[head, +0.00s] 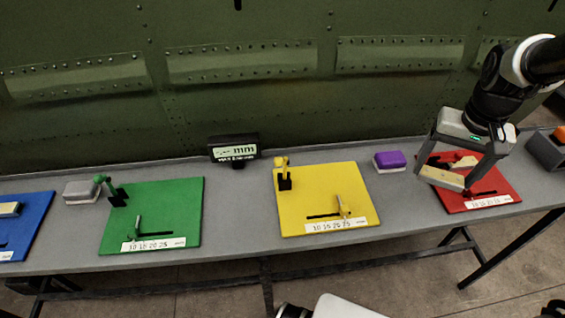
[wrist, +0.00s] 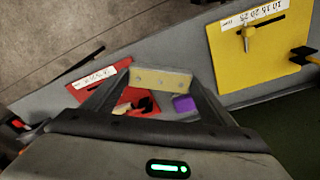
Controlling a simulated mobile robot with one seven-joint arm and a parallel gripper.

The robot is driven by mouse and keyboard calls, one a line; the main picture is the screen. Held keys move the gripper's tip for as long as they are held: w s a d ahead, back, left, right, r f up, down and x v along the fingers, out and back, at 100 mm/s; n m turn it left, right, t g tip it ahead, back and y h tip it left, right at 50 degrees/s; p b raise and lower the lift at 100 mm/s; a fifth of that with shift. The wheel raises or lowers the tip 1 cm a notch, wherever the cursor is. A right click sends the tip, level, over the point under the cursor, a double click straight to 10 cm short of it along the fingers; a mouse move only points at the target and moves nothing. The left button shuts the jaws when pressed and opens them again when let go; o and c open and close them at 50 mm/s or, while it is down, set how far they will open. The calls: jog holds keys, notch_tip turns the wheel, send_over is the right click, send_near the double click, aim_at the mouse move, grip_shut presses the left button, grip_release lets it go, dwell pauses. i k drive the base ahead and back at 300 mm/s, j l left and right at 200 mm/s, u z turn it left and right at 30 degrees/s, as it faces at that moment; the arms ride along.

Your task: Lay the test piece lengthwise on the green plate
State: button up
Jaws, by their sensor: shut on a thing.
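My gripper (head: 441,179) is over the left part of the red plate (head: 497,194) at the right of the table. It is shut on a pale tan block, the test piece (head: 443,178), and holds it above the plate. In the wrist view the test piece (wrist: 160,80) spans between the two fingers, with several small marks on its face. The green plate (head: 180,198) lies left of centre in the head view, far from my gripper. It has a green clamp-like post (head: 110,188), a dark slot and a numbered strip. No block lies on it.
The yellow plate (head: 345,180) lies between the green and red plates. A purple block (head: 389,160), a grey block (head: 81,192) and a display (head: 234,149) stand near the back edge. The blue plate (head: 35,228) is at far left. The green riveted wall (head: 240,100) rises behind.

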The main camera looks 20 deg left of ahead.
aim_at(157, 198)
jog(key=k+j+z, duration=0.1)
jog(key=k+z, duration=0.15)
jog(key=z, duration=0.15)
jog(key=k+z, duration=0.25)
jog(key=z, duration=0.15)
jog(key=k+z, duration=0.15)
jog(key=z, duration=0.3)
jog(key=k+z, duration=0.2)
jog(key=z, duration=0.25)
jog(key=k+z, duration=0.15)
jog(key=z, duration=0.25)
jog(key=k+j+z, duration=0.1)
jog(key=z, duration=0.25)
jog(key=k+z, duration=0.35)
jog(key=u, duration=0.45)
jog(key=j+u, duration=0.15)
jog(key=u, duration=0.35)
jog(key=k+j+u, duration=0.1)
jog(key=u, duration=0.85)
jog(key=j+u, duration=0.15)
jog(key=u, duration=0.75)
jog(key=i+j, duration=0.05)
